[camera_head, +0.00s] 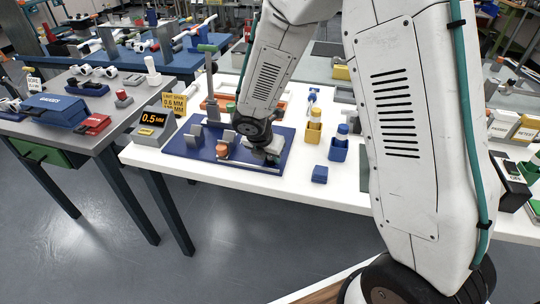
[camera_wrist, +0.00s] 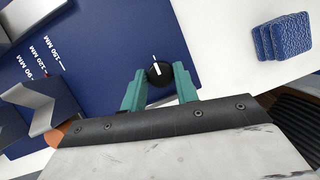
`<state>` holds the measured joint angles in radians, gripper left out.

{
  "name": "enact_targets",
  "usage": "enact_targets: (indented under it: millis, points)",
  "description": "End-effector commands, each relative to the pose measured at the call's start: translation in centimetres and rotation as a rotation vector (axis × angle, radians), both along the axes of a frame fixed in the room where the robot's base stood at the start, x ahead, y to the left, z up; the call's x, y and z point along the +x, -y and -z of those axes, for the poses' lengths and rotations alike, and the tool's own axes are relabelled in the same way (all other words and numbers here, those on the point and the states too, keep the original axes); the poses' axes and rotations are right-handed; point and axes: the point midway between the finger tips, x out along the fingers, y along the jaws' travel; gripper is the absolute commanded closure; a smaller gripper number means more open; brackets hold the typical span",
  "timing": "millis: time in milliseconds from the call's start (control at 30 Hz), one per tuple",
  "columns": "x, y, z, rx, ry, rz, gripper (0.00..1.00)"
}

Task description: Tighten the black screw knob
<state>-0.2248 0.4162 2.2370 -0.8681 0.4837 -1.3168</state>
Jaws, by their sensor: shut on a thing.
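The black screw knob (camera_wrist: 158,74) is round with a white line on its top. In the wrist view it sits between the two green fingers of my gripper (camera_wrist: 160,88), near the edge of the blue base plate (camera_wrist: 110,50). The fingers are closed against its sides. In the head view my gripper (camera_head: 262,158) is down at the right part of the blue plate (camera_head: 190,160), and my arm hides the knob there. Grey V-shaped blocks (camera_wrist: 40,108) stand on the plate.
An orange round part (camera_head: 222,150) is close beside my gripper.

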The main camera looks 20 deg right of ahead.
Motion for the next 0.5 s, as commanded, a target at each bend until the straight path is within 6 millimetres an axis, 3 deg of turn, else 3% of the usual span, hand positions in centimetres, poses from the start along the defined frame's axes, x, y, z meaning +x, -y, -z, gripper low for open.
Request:
enact_targets:
  millis: [267,500]
  points:
    - [0.07,-0.1,0.01,0.0,-0.001,0.092,0.93]
    - [0.25,-0.16,0.0,0.0,-0.001,0.282,0.93]
